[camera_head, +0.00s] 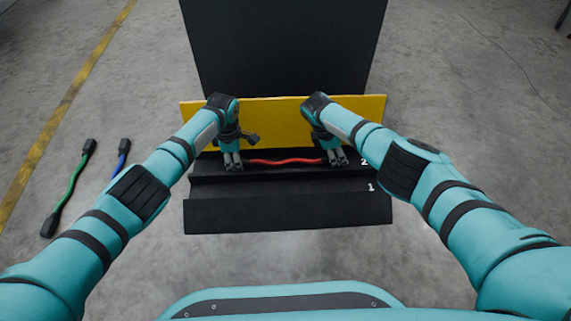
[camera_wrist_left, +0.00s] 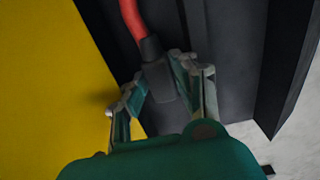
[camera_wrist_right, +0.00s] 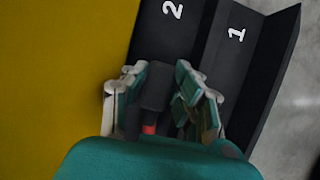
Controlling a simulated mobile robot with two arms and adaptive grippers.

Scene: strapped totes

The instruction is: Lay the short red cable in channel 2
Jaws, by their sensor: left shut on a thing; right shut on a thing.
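The short red cable (camera_head: 285,162) runs nearly straight, with a slight wave, between my two grippers, along channel 2 (camera_head: 284,172) of the black rack. I cannot tell whether it rests on the channel floor. My left gripper (camera_head: 232,165) is shut on its left black end plug, which shows in the left wrist view (camera_wrist_left: 158,72). My right gripper (camera_head: 337,159) is shut on the right black end plug, which shows in the right wrist view (camera_wrist_right: 156,85) close to the white "2" (camera_wrist_right: 173,9).
Channel 1 (camera_head: 285,187) lies nearer me, in front of a low ridge. A yellow panel (camera_head: 270,125) stands behind channel 2, with a large black panel (camera_head: 285,45) beyond. A green cable (camera_head: 71,187) and a blue cable (camera_head: 122,160) lie on the floor at left.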

